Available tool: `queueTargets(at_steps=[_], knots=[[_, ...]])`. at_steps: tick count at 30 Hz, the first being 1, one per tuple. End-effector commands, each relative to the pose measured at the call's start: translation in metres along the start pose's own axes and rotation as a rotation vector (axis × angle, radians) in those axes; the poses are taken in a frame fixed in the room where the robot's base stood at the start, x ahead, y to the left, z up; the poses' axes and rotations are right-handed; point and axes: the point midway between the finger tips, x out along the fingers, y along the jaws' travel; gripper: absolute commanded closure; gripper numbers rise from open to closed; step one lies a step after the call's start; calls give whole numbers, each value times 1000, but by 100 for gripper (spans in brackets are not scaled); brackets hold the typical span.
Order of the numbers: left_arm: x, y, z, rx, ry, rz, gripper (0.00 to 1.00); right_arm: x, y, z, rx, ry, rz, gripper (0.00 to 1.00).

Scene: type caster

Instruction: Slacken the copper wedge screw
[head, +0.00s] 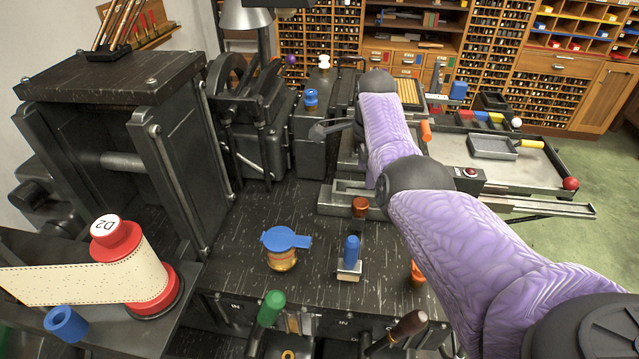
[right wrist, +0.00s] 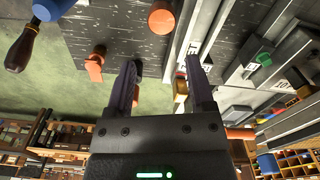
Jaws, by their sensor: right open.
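A small copper-coloured screw head (head: 360,206) stands at the right back of the dark bench top, just left of my right arm. My right gripper (right wrist: 159,72) is open and empty. Its two fingers point toward the copper cylinder, which lies ahead of the gap between them, apart from both. In the head view I cannot clearly make out this gripper's fingers beside my purple forearm. My left gripper is not in view.
A blue knob (head: 351,252), a blue-topped brass cap (head: 284,250) and an orange knob (head: 417,272) stand nearby; the orange one also shows left of the fingers (right wrist: 95,66). A metal rail (head: 338,207) runs behind the screw. A red spool (head: 130,260) stands left.

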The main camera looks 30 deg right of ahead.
Motion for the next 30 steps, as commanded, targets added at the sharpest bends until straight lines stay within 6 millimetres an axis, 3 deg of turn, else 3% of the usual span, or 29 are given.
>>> queueTargets(at_steps=[4,10,15,25,30], knots=[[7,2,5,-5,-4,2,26,11,0,1,13,-8,5,31],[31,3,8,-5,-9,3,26,64,1,2,12,-7,7,31],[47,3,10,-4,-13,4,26,92,0,2,12,-7,5,31],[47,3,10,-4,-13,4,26,96,0,2,11,-7,3,31],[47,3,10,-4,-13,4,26,96,0,2,11,-7,3,65]])
